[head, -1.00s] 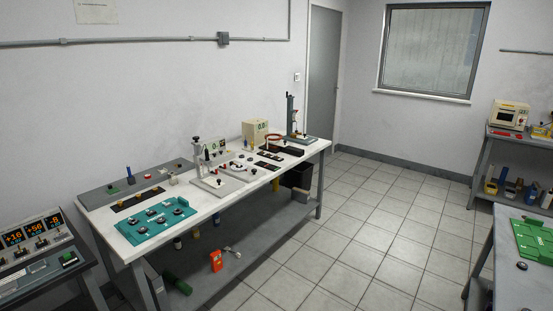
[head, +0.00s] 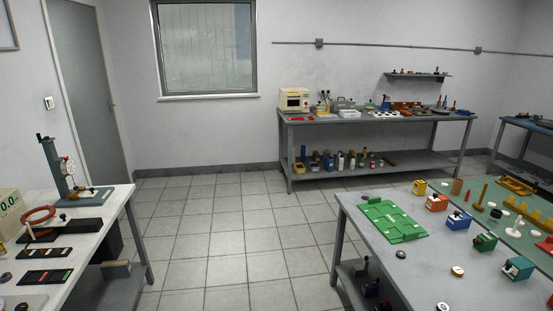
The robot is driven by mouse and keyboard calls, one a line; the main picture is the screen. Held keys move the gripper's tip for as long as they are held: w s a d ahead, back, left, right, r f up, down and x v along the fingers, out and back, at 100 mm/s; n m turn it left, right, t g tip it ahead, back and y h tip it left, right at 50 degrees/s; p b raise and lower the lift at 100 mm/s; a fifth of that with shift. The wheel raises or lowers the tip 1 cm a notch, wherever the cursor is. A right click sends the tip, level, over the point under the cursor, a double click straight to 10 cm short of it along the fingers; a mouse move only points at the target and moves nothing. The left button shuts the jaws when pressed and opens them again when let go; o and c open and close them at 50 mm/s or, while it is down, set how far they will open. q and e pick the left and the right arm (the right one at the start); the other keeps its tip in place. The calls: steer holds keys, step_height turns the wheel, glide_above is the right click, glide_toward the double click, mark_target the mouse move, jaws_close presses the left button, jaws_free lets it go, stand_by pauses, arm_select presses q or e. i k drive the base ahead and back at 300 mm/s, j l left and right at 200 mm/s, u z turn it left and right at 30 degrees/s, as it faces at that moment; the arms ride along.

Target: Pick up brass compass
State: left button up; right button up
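A small round thing with a pale face and a brass-coloured rim (head: 457,271) lies on the grey table at the right in the head view. It looks like the brass compass, but it is too small to be sure. Another small pale round thing (head: 442,307) is near the bottom edge of the view, and a dark round one (head: 401,254) lies in front of the green board. Neither of my grippers is in view.
The grey table (head: 380,269) at right also carries a green board (head: 395,220) and coloured blocks. A white bench (head: 85,250) stands at left. A back bench (head: 375,120) is along the far wall. Tiled floor (head: 235,225) between them is clear.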

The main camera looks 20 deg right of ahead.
mark_target(458, 272)
steer(key=i+l+z, duration=0.1)
steer(key=i+z, duration=0.25)
steer(key=z, duration=0.15)
steer(key=i+z, duration=0.3)
steer(key=z, duration=0.15)
steer(key=i+j+z, duration=0.25)
steer(key=z, duration=0.25)
steer(key=i+j+z, duration=0.3)
steer(key=z, duration=0.2)
steer(key=i+j+z, duration=0.25)
steer(key=z, duration=0.2)
steer(key=i+j+z, duration=0.15)
steer(key=z, duration=0.35)
steer(key=i+j+z, duration=0.15)
steer(key=z, duration=0.3)
steer(key=i+j+z, duration=0.1)
steer(key=j+z, duration=0.2)
steer(key=z, duration=0.2)
steer(key=j+z, duration=0.25)
steer(key=z, duration=0.2)
steer(key=i+j, duration=0.05)
